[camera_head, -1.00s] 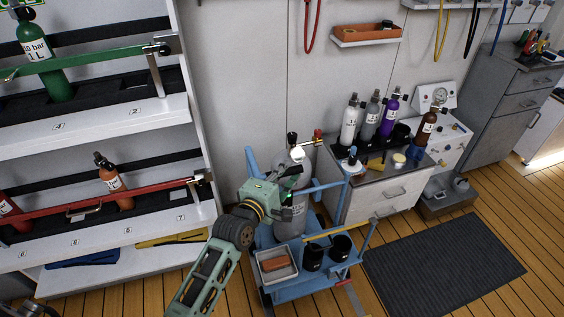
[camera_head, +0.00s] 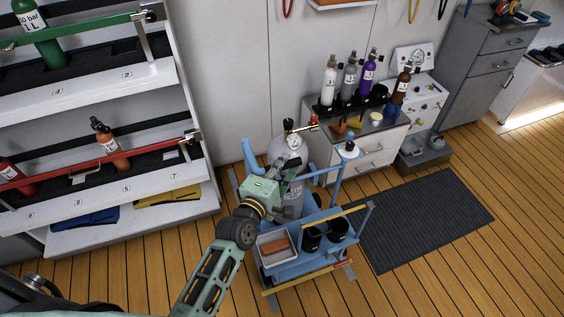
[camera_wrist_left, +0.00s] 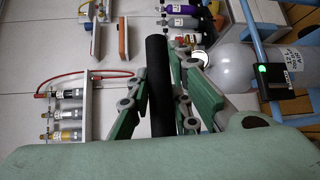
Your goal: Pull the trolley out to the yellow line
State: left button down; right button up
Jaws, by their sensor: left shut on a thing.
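The blue trolley (camera_head: 318,262) stands on the wooden floor, carrying a large grey cylinder (camera_head: 289,150), a grey tray and two black cups. My left gripper (camera_head: 284,182) is at the trolley's left side, beside the cylinder. In the left wrist view its fingers (camera_wrist_left: 160,100) are shut around a black bar (camera_wrist_left: 157,60), the trolley's handle. A yellow strip (camera_head: 290,281) runs along the floor at the trolley's near lower edge, partly hard to tell from the trolley's frame. My right gripper is out of view.
A shelf rack (camera_head: 180,216) with cylinders stands on the left. A cabinet (camera_head: 372,152) with several small cylinders is behind the trolley on the right. A dark mat (camera_head: 425,220) lies right of the trolley. The wooden floor in front is open.

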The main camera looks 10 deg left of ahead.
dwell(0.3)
pick_arm(q)
jog(key=c, duration=1.6)
grip_release()
jog(key=v, duration=1.2)
jog(key=shift+s, duration=0.1)
jog(key=shift+f, duration=0.2)
